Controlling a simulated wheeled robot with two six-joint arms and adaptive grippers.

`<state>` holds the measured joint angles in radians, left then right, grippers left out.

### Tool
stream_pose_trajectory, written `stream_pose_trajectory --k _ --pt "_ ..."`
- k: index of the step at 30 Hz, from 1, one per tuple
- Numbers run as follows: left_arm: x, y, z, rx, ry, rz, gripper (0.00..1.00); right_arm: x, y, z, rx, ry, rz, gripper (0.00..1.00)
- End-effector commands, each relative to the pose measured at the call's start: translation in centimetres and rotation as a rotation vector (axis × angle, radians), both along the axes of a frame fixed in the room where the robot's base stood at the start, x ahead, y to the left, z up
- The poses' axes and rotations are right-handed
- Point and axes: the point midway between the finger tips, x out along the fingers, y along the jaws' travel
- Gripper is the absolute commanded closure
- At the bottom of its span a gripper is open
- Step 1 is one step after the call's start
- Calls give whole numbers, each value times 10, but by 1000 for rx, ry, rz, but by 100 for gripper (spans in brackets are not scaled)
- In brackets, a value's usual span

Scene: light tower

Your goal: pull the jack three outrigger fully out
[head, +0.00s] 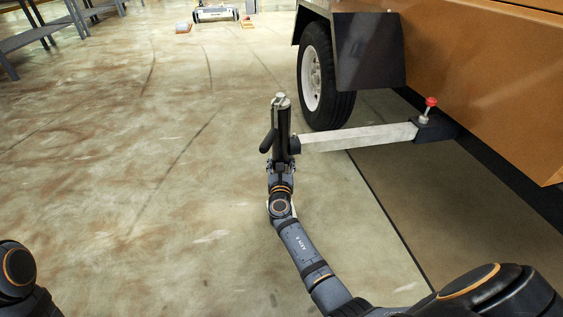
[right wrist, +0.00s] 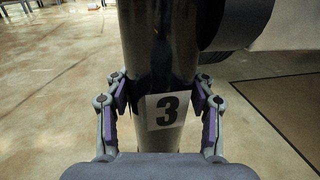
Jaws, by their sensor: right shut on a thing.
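The outrigger (head: 358,137) is a pale square bar that reaches out leftward from a dark socket (head: 435,128) low on the orange trailer. A red-topped pin (head: 430,103) stands upright on the socket. At the bar's outer end is the upright black jack (head: 281,128) with a crank handle (head: 267,141) on its left. In the right wrist view the jack tube carries a white label "3" (right wrist: 167,110). My right gripper (right wrist: 162,95) has its purple-padded fingers on both sides of the tube, shut on it. My left gripper is not in view; only part of my left arm shows.
The trailer body (head: 480,70) fills the right side, with a wheel (head: 318,78) and dark fender (head: 368,55) behind the bar. Grey benches (head: 35,35) stand at the far left. The floor left of the jack is clear.

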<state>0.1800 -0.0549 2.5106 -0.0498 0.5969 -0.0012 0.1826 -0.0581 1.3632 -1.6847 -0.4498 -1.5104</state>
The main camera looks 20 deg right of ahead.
Motion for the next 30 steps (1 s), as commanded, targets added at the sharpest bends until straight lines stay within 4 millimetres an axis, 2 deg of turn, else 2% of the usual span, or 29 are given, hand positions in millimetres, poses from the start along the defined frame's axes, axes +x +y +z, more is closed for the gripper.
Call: stream_pose_trajectory --k 1,6,16,25,30 --pt "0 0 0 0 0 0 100 0 6 -5 8 7 12 42" --pt "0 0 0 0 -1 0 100 0 5 -4 7 7 10 22" --pt "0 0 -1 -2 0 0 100 -3 5 -2 4 4 7 22" --pt "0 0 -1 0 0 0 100 -51 28 -4 8 6 9 22" --pt "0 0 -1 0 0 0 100 -67 36 -3 6 5 9 22"
